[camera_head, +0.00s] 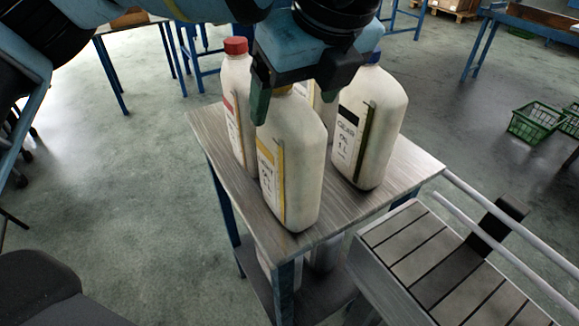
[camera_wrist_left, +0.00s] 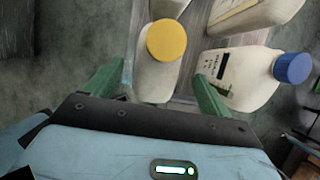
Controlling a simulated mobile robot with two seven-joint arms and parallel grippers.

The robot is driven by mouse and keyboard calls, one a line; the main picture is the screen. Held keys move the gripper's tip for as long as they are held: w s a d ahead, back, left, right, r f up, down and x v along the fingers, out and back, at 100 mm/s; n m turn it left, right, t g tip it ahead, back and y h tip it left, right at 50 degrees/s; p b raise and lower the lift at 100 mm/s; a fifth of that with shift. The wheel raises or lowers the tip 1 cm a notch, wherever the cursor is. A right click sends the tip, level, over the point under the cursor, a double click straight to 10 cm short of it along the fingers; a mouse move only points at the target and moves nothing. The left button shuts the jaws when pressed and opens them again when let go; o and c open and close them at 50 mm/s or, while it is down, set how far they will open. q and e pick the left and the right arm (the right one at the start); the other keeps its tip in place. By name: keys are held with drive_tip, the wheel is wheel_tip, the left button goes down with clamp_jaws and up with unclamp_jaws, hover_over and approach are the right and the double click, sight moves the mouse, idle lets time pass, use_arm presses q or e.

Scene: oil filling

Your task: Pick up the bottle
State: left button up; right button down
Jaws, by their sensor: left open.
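Several white oil bottles stand upright on a small wooden-topped table (camera_head: 300,239). The front bottle (camera_head: 293,160) has a yellow label; its yellow cap shows in the left wrist view (camera_wrist_left: 167,40). A red-capped bottle (camera_head: 236,90) stands behind it to the left. A blue-capped bottle (camera_head: 372,125) with a black label stands to the right, and also shows in the left wrist view (camera_wrist_left: 238,75). Another bottle behind is mostly hidden. My left gripper (camera_head: 298,92) is open over the front bottle's top. Its green fingers (camera_wrist_left: 157,88) lie either side of that bottle, apparently without gripping it. My right gripper is out of view.
The blue-capped bottle is close to my left gripper's right finger. A slatted conveyor (camera_head: 440,262) with pale rails adjoins the table at the lower right. Green crates (camera_head: 536,122) lie on the floor at the far right. Open floor lies to the left of the table.

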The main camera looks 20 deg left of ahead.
sight(289, 156)
use_arm(q)
drive_tip(key=x, duration=0.5)
drive_tip(key=shift+s+f, duration=0.1)
drive_tip(key=shift+s, duration=0.15)
clamp_jaws()
idle(0.4)
